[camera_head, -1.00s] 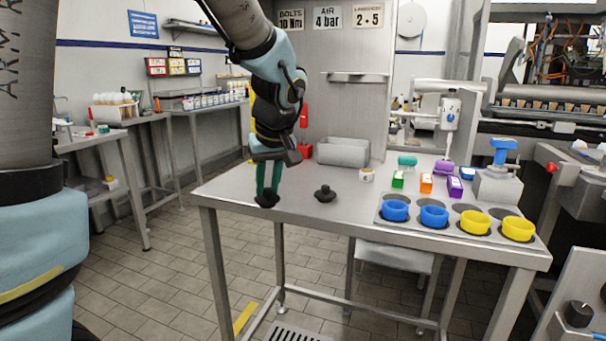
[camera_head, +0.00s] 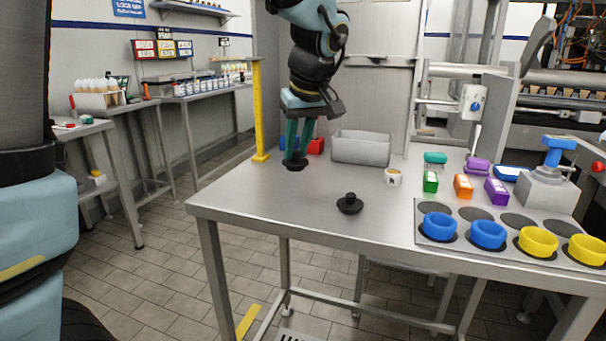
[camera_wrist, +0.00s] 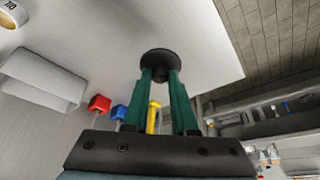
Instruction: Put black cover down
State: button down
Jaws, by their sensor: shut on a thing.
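My gripper (camera_head: 297,158) points down over the left part of the metal table (camera_head: 262,195). Its green fingers are shut on a black cover (camera_head: 295,165). In the wrist view the black cover (camera_wrist: 160,57) is a round dark disc at the fingertips (camera_wrist: 160,78). I cannot tell whether the held cover touches the table. A second black cover (camera_head: 350,205), with a knob on top, sits on the table nearer the front edge, right of the gripper.
A grey bin (camera_head: 361,149) stands at the back, right of my gripper. A yellow post (camera_head: 259,110) rises at the back left. The left front of the table is clear.

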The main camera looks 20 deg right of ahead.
aim_at(299, 170)
notch_tip(299, 170, down, 8)
jog(key=shift+r, duration=0.2)
jog(key=shift+f, duration=0.1)
jog(key=c, duration=0.7)
grip_release()
jog(key=v, duration=1.2)
jog(key=w+a+f+m+g, duration=0.1)
jog(key=w+a+f, duration=0.1)
jog(key=a+f, duration=0.45)
jog(key=w+a+f+g, duration=0.1)
jog(key=w+a+f, duration=0.25)
jog(key=a, duration=0.65)
jog(key=shift+m+g, duration=0.3)
jog(key=shift+g, duration=0.1)
jog(key=s+a+f, duration=0.1)
jog(key=a+f, duration=0.1)
jog(key=a, duration=0.2)
jog(key=s+a+f, duration=0.2)
jog(key=a+f, duration=0.1)
jog(key=a, duration=0.2)
jog(key=s+a+f, duration=0.1)
jog(key=a+f, duration=0.2)
jog(key=a, duration=0.2)
jog(key=shift+s+f, duration=0.1)
jog(key=shift+s, duration=0.2)
